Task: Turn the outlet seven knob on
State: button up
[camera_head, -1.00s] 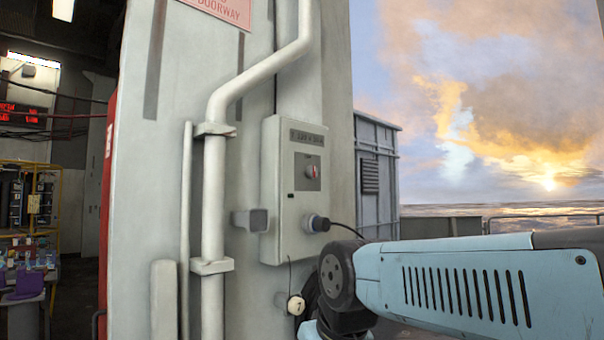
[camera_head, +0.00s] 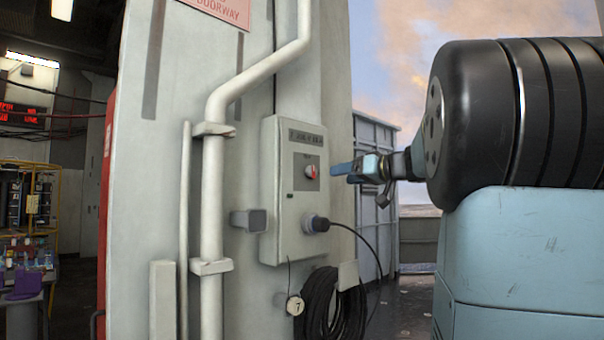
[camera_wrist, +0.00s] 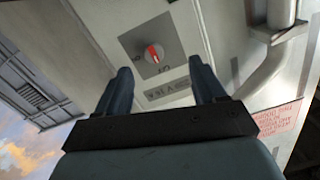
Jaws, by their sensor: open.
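The outlet box (camera_head: 282,240) is a grey box on the pale wall column, with a round tag marked 7 (camera_head: 295,305) hanging below it. Its knob (camera_head: 310,171), with a red pointer, sits on a darker plate on the box's front. The knob also shows in the wrist view (camera_wrist: 153,54), where the picture is turned over and the lettering is hard to read. My gripper (camera_head: 338,170) is just right of the knob, in front of the box, apart from it. In the wrist view the two fingers (camera_wrist: 160,75) are spread and empty, with the knob beyond and between them.
A plug (camera_head: 316,223) with a black cable sits in the box below the knob. A coil of black cable (camera_head: 335,305) hangs under it. A pale pipe (camera_head: 213,180) runs up the column to the left. A grey cabinet (camera_head: 374,200) stands behind, to the right.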

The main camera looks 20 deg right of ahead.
aim_at(313, 172)
jog(key=shift+t, duration=0.5)
jog(key=x, duration=0.4)
jog(key=d+r+x, duration=0.1)
jog(key=x, duration=0.4)
jog(key=d+x, duration=0.1)
jog(key=x, duration=0.3)
jog(key=shift+w+r, duration=0.3)
jog(key=shift+w, duration=0.3)
jog(key=shift+c, duration=0.4)
jog(key=c, duration=1)
